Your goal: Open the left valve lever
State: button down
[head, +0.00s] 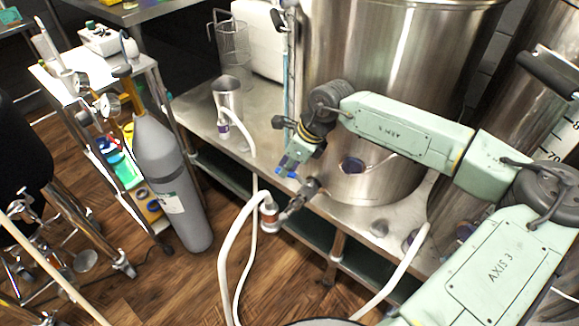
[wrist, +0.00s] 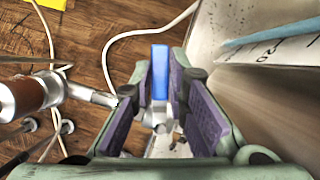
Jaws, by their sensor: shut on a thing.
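The left valve lever has a blue handle (wrist: 160,72), which stands between the purple pads of my gripper (wrist: 162,85) in the wrist view. My gripper (head: 288,168) is shut on it, in front of the large steel kettle (head: 385,60). In the head view small blue patches show at the fingertips; most of the lever is hidden there. The metal valve body (head: 300,196) lies just below my gripper.
A grey gas cylinder (head: 170,175) and a small cart stand at the left. White hoses (head: 225,260) hang to the wooden floor. A second steel vessel (head: 500,110) stands at the right, behind my arm.

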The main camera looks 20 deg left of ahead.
jog(key=shift+s+n+g+b, duration=0.5)
jog(key=shift+s+n+b, duration=0.15)
jog(key=shift+n, duration=0.65)
jog(key=c, duration=1.6)
grip_release()
jog(key=shift+o, duration=0.2)
jog(key=shift+r, duration=0.15)
notch_tip(320, 180, up, 10)
jog(key=shift+c, duration=0.4)
